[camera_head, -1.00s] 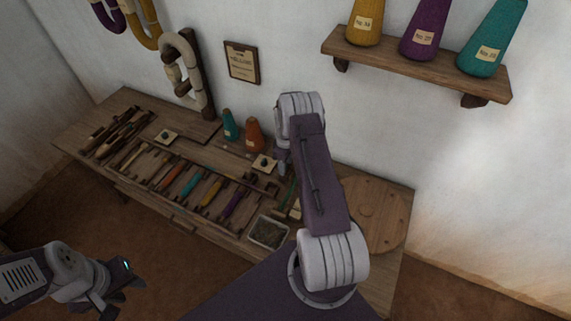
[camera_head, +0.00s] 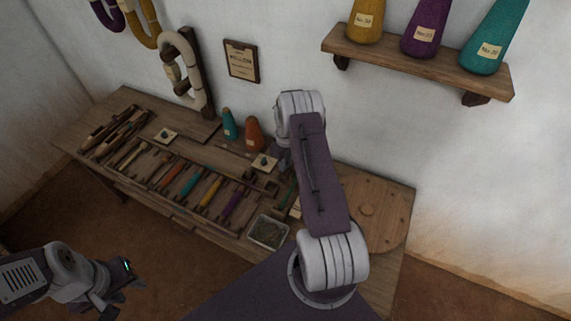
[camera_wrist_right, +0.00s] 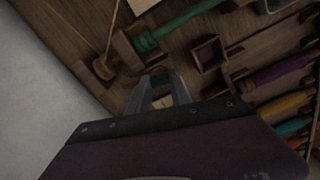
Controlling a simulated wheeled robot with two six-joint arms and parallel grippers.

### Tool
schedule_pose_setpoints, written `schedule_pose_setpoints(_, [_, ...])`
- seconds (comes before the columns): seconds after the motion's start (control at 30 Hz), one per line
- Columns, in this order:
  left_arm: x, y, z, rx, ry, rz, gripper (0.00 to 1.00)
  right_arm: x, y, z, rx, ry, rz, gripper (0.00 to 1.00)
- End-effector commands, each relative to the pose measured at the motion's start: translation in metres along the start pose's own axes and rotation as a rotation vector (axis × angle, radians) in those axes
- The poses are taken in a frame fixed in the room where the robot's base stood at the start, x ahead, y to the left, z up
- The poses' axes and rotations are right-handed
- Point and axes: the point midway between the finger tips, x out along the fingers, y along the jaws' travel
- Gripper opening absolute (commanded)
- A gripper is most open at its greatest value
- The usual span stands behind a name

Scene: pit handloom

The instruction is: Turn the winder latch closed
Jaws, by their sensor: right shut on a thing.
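The bobbin winder (camera_wrist_right: 127,50) is at the top of the right wrist view, a wooden upright with a green-wound bobbin (camera_wrist_right: 175,28) on its right. My right gripper (camera_wrist_right: 160,84) is just below the upright in that view, its two grey fingers close around a small piece, taken as the winder latch, which they mostly hide. The latch's angle cannot be read. In the head view my right arm covers this gripper and most of the winder. My left gripper (camera_head: 122,290) hangs empty with fingers apart, off the bench at lower left.
The bench (camera_head: 385,285) holds a rack of coloured bobbins (camera_head: 205,190), a tray (camera_head: 268,232), shuttles (camera_head: 115,132) and two small cones (camera_head: 254,133). A small open wooden box (camera_wrist_right: 207,54) is right of my right fingers.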

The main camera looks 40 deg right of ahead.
Motion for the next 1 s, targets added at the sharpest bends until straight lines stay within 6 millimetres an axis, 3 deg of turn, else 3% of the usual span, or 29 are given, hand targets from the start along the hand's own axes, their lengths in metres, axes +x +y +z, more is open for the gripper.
schedule_pose_setpoints(1.0, [0.012,0.0,0.001,0.0,0.0,0.0,0.36,-0.001,0.001,-0.001,0.953,0.004,0.001,0.0])
